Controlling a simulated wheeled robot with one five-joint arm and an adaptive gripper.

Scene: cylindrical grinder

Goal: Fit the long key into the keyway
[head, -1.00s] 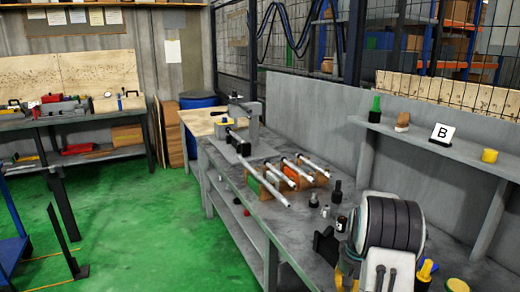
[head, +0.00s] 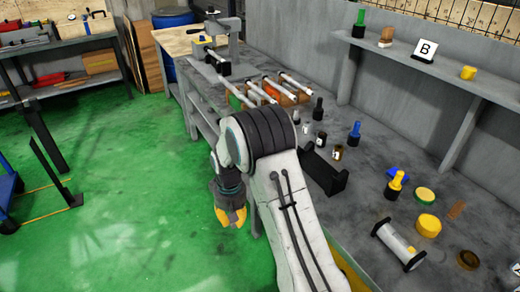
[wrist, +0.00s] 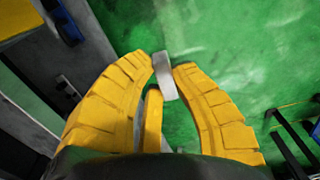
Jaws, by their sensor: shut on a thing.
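My gripper (head: 232,214) hangs low over the green floor, in front of the long grey bench. In the wrist view my gripper's yellow fingers (wrist: 165,75) are closed around a short, flat grey metal bar (wrist: 164,76), which looks like the long key. In the head view the bar cannot be made out. A long silver shaft (head: 240,92) lies by the grey fixture (head: 224,32) at the bench's far end, well away from my gripper. No keyway can be made out.
Several silver rods rest on a coloured rack (head: 284,98). A shelf (head: 420,66) bears a "B" sign (head: 425,50).

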